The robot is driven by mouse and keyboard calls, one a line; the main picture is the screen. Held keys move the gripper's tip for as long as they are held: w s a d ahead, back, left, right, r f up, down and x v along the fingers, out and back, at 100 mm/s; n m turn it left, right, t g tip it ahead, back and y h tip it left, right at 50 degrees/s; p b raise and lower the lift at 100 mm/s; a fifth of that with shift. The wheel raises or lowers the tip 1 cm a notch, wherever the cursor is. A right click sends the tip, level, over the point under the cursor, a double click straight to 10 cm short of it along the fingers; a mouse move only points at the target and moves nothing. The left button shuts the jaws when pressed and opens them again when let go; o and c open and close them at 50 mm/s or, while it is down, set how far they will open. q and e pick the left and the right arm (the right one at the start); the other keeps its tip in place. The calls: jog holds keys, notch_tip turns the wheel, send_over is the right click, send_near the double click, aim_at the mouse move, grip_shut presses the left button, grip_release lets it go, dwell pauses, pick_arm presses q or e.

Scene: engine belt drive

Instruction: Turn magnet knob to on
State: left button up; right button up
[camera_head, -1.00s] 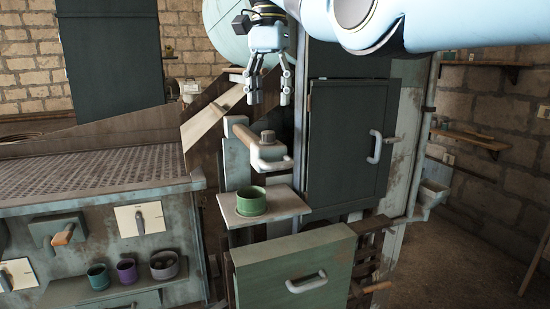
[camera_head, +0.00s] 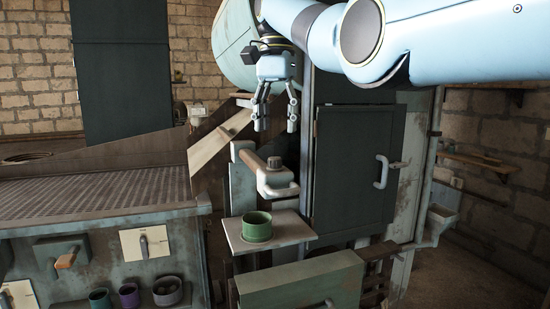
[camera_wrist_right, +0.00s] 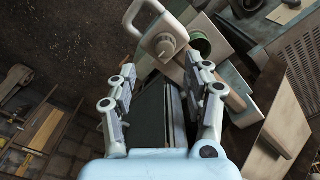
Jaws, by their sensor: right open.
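My right gripper (camera_head: 276,124) hangs open and empty, fingers pointing down, above a pale bracket (camera_head: 272,178) with a raised round knob (camera_head: 274,163) on top. In the right wrist view this knob (camera_wrist_right: 165,46) sits on the same bracket, beyond the open fingers (camera_wrist_right: 163,90) and apart from them. Two pale plates with grey lever-like knobs, one upright (camera_head: 143,245) and one at the lower left edge (camera_head: 18,294), are on the machine front at left. No label is readable, so I cannot tell which is the magnet knob. My left gripper is out of view.
A green cup (camera_head: 257,227) stands on a small shelf (camera_head: 290,229) below the bracket. A dark cabinet door (camera_head: 350,165) with a pale handle (camera_head: 382,172) is close on the right. An orange-handled lever box (camera_head: 62,252) and several cups line the left machine.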

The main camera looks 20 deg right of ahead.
aim_at(275, 158)
jog(key=shift+f, duration=0.85)
jog(key=shift+w+r, duration=0.1)
jog(key=shift+w, duration=0.15)
notch_tip(275, 158, up, 3)
jog(key=shift+a+r+b, duration=0.1)
jog(key=shift+b, duration=0.55)
notch_tip(275, 158, down, 3)
jog(key=shift+w, duration=0.1)
notch_tip(275, 158, down, 6)
jog(key=shift+r+p, duration=0.1)
jog(key=shift+p, duration=0.55)
jog(key=shift+w+f, duration=0.1)
jog(key=shift+f, duration=0.3)
grip_shut()
